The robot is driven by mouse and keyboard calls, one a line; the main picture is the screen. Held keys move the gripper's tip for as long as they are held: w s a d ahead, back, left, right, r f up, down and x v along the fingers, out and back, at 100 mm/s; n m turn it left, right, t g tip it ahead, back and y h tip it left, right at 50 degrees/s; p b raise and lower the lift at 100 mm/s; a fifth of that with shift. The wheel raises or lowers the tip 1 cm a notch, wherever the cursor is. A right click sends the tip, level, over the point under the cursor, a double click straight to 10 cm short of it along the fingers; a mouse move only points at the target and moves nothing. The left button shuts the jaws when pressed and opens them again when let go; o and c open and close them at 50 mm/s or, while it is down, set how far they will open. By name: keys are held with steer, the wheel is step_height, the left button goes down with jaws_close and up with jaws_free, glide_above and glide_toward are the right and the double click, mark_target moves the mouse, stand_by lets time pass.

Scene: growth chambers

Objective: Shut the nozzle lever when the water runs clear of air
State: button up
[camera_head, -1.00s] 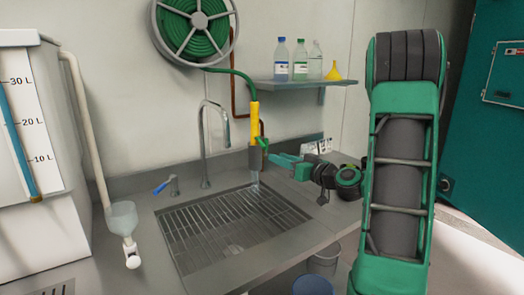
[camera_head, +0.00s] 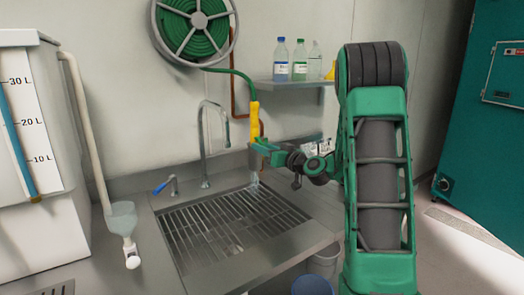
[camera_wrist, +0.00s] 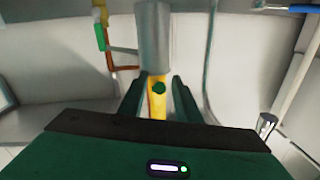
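The yellow nozzle (camera_head: 254,118) hangs upright on the green hose (camera_head: 246,86) above the sink. A pale stream of water (camera_head: 254,179) falls from its lower end; I cannot make out air bubbles in it. My gripper (camera_head: 258,152) is at the nozzle's lower part and hides some of it. In the wrist view, my gripper (camera_wrist: 160,84) is open, with one finger on each side of the yellow nozzle body (camera_wrist: 156,105). The green lever (camera_wrist: 159,88) shows end-on between the fingers, with gaps on both sides.
The sink grate (camera_head: 215,225) lies below the nozzle. A grey tap (camera_head: 203,145) with a blue-handled lever (camera_head: 160,188) stands left of it. A shelf (camera_head: 290,84) with bottles is above and behind my arm. A hose reel (camera_head: 194,25) is on the wall.

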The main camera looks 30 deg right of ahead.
mark_target(261, 142)
steer(key=shift+c, duration=0.5)
jaws_close()
steer(key=shift+d, duration=0.15)
steer(key=shift+a, duration=0.2)
steer(key=shift+s+r+g, duration=0.2)
steer(key=shift+r+g, duration=0.35)
steer(key=shift+g, duration=0.55)
steer(key=g, duration=0.2)
steer(key=r+g, duration=0.1)
steer(key=shift+s+r+g+h, duration=0.1)
steer(key=shift+r+g+h, duration=0.2)
steer(key=shift+g, duration=0.1)
steer(key=shift+r+m+g, duration=0.15)
steer(key=shift+r+g, duration=0.05)
steer(key=shift+g, duration=0.5)
steer(key=shift+r+m+g, duration=0.15)
steer(key=shift+r+g, duration=0.05)
steer(key=shift+g, duration=0.5)
